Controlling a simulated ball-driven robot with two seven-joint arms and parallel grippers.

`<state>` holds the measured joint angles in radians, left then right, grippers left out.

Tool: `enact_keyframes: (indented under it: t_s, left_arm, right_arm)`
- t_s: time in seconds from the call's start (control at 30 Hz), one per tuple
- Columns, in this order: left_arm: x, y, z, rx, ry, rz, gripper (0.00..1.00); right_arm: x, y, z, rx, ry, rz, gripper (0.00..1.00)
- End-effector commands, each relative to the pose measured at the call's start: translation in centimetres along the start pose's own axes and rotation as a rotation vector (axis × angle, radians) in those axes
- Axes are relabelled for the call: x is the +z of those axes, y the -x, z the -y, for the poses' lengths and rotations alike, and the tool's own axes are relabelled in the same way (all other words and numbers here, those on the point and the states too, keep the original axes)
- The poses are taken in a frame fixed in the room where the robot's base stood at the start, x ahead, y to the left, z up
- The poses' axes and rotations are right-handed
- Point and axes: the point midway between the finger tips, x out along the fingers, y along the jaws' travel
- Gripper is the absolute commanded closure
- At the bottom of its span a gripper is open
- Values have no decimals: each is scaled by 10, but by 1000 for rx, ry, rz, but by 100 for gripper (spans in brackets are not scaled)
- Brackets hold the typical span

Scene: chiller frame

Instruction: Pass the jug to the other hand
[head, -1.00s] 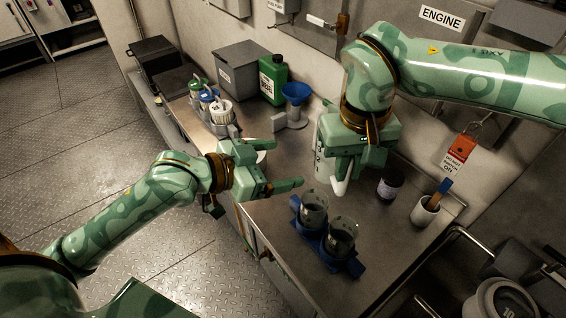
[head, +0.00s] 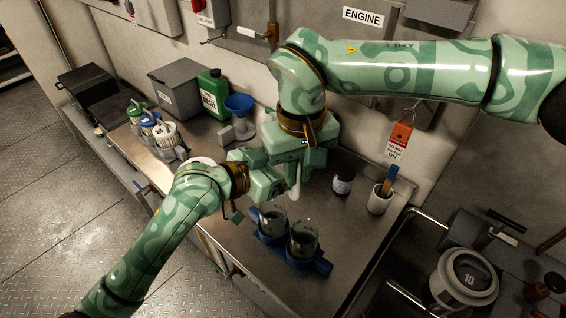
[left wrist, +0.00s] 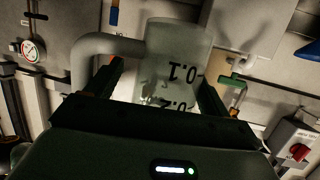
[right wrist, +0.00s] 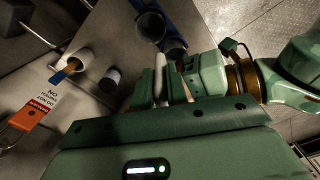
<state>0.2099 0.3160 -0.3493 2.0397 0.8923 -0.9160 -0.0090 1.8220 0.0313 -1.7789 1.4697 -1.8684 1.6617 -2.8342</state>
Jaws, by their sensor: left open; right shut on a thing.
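The jug (left wrist: 180,45) is translucent pale plastic with dark measuring marks and a side handle (left wrist: 90,45), best seen in the left wrist view. In the head view it is mostly hidden behind my grippers; a pale piece of it (head: 295,190) shows below them. My right gripper (head: 296,155) is shut on the jug above the bench; in the right wrist view the pale handle (right wrist: 160,85) shows at its fingers. My left gripper (head: 270,172) is open, close against the right one. In the left wrist view its fingers (left wrist: 162,88) lie on either side of the jug's body.
A blue holder (head: 323,266) with two glass beakers (head: 303,240) stands below the grippers. A dark jar (head: 343,181) and a white cup (head: 379,202) stand to the right. A blue funnel (head: 239,104), green canister (head: 213,95) and capped bottles (head: 163,134) stand at the left.

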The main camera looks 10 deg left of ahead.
Motion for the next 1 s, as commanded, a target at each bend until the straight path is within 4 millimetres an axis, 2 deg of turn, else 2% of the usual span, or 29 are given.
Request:
enact_keyframes:
  t_s: [0.2,0.3,0.37,0.4,0.6,0.63,0.7,1.0]
  left_arm:
    - [0,-1,-2,5,2,0,15]
    - [0,-1,-3,6,2,0,44]
    - [0,-1,-3,7,2,-1,61]
    - [0,-1,-4,8,2,-1,64]
    - [-2,-1,-6,13,3,-6,64]
    - [-2,-1,-6,13,3,-7,64]
    - [-2,-1,-5,12,3,-6,64]
    - [0,-1,-1,2,2,-1,64]
  right_arm:
    - [-1,1,1,-2,4,-7,100]
    - [-2,2,1,-2,4,-8,100]
    - [-2,2,1,-2,4,-9,100]
    - [-2,2,1,-1,4,-10,100]
    - [-3,2,0,0,3,-14,100]
    - [-3,2,0,0,3,-14,76]
    - [-3,1,0,0,3,-12,59]
    - [0,1,3,-5,7,0,59]
